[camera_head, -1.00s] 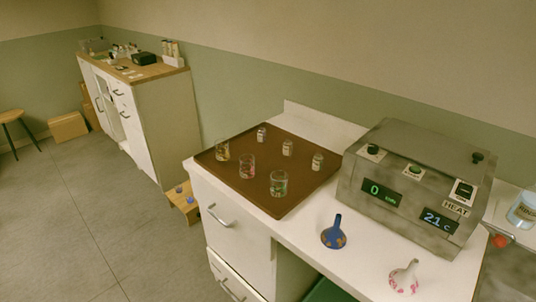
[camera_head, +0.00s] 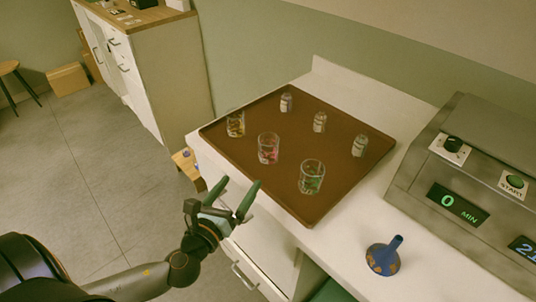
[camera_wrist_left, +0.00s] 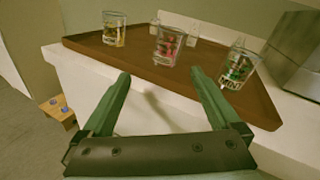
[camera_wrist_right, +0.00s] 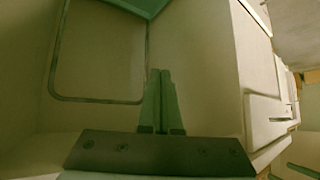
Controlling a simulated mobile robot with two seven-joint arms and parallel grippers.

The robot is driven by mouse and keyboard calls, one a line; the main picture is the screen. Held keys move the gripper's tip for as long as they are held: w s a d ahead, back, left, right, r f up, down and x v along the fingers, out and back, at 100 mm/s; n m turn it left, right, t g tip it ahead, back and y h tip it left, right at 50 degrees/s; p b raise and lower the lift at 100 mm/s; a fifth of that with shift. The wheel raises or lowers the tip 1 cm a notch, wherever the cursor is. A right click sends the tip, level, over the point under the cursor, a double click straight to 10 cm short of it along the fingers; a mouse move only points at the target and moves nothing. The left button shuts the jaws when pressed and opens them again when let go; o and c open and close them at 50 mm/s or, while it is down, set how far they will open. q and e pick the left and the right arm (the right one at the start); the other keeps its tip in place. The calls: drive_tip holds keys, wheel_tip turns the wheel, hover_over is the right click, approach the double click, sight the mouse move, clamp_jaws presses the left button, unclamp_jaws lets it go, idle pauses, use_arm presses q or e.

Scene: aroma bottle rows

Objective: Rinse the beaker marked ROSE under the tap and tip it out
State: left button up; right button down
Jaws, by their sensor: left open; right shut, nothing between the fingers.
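Three glass beakers stand on a brown tray (camera_head: 345,185): one with yellow marks (camera_head: 236,124), one with red marks (camera_head: 268,148), one with green marks (camera_head: 312,177). The red-marked beaker (camera_wrist_left: 168,46) is in the middle in the left wrist view; its lettering is too small to read. The green-marked one (camera_wrist_left: 238,68) seems to read MINT. My left gripper (camera_head: 241,181) is open and empty, just outside the tray's front edge, facing the beakers. My right gripper (camera_wrist_right: 161,72) is shut and empty in the right wrist view, near pale cabinet surfaces. No tap shows.
Several small labelled bottles stand along the tray's back, one of them at its middle (camera_head: 319,122). A blue flask (camera_head: 383,256) stands on the white counter to the right. A grey heater box (camera_head: 480,185) with dials fills the right side. A second cabinet (camera_head: 160,70) stands behind.

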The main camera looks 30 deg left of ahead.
sight(264, 149)
use_arm(q)
drive_tip(key=w+m, duration=0.1)
drive_tip(key=w, duration=0.1)
drive_tip(key=w+r+m+h, duration=0.1)
drive_tip(key=w, duration=0.2)
drive_tip(key=w+d+m+p, duration=0.1)
drive_tip(key=w+m, duration=0.1)
drive_tip(key=w, duration=0.1)
drive_tip(key=shift+r+t+h, duration=0.2)
drive_tip(key=shift+t+h, duration=0.1)
drive_tip(key=shift+t, duration=0.1)
drive_tip(key=shift+w+a+p, duration=0.15)
drive_tip(key=shift+w+p, duration=0.05)
drive_tip(key=shift+w, duration=1.15)
drive_tip(key=shift+w+a+p, duration=0.1)
drive_tip(key=shift+w+p, duration=0.05)
drive_tip(key=shift+w, duration=1.15)
drive_tip(key=shift+c, duration=0.2)
drive_tip(key=c, duration=1.4)
drive_tip(key=shift+r, duration=0.15)
